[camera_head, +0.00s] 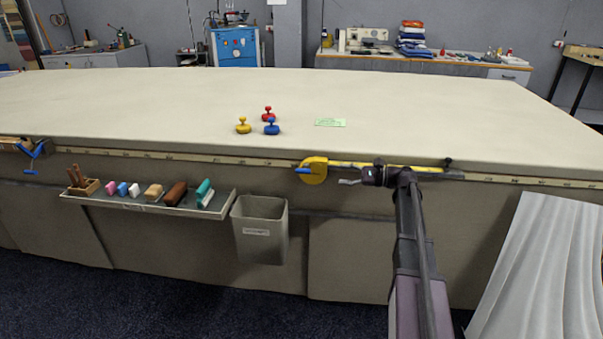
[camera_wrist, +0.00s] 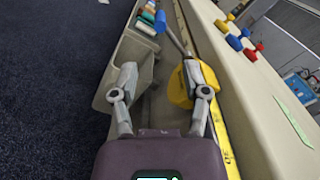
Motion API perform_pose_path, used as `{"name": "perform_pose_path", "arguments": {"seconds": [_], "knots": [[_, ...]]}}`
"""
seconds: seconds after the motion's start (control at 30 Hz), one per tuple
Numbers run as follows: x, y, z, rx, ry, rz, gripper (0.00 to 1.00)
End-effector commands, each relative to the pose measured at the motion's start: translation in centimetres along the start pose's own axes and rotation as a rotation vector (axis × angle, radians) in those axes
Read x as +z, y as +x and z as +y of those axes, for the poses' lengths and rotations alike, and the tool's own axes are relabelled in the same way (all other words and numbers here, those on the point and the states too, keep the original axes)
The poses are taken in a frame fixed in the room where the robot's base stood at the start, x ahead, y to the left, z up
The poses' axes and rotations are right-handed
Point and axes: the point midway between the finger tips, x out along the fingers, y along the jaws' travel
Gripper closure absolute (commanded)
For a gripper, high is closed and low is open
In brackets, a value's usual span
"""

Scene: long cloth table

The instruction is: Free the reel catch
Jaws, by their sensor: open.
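The yellow reel (camera_head: 316,172) sits on the front edge of the table, with yellow tape (camera_head: 400,167) drawn out to the right along the edge. A blue-tipped lever (camera_head: 303,171), which looks like its catch, sticks out on the reel's left. In the wrist view the reel (camera_wrist: 181,90) is partly behind my right finger, and the lever (camera_wrist: 173,35) slants up and left beyond the fingertips. My gripper (camera_head: 346,182) is just right of the reel. In the wrist view my gripper (camera_wrist: 159,76) is open and empty, its fingers apart and short of the lever.
A grey bin (camera_head: 262,232) hangs below and left of the reel. A shelf (camera_head: 150,203) with several coloured blocks is farther left. Red, yellow and blue (camera_head: 271,128) knobbed weights and a green slip (camera_head: 330,122) lie on the tabletop (camera_head: 430,115). Pale cloth (camera_head: 545,265) hangs at right.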

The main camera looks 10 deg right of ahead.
Motion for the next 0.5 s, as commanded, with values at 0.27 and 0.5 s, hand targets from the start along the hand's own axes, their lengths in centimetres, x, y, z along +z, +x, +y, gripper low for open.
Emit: {"name": "perform_pose_path", "arguments": {"seconds": [0.27,0.5], "knots": [[0.0,1.1,0.0,0.001,-0.001,0.000,0.40],[0.0,3.7,0.1,0.003,-0.001,-0.001,0.40]]}}
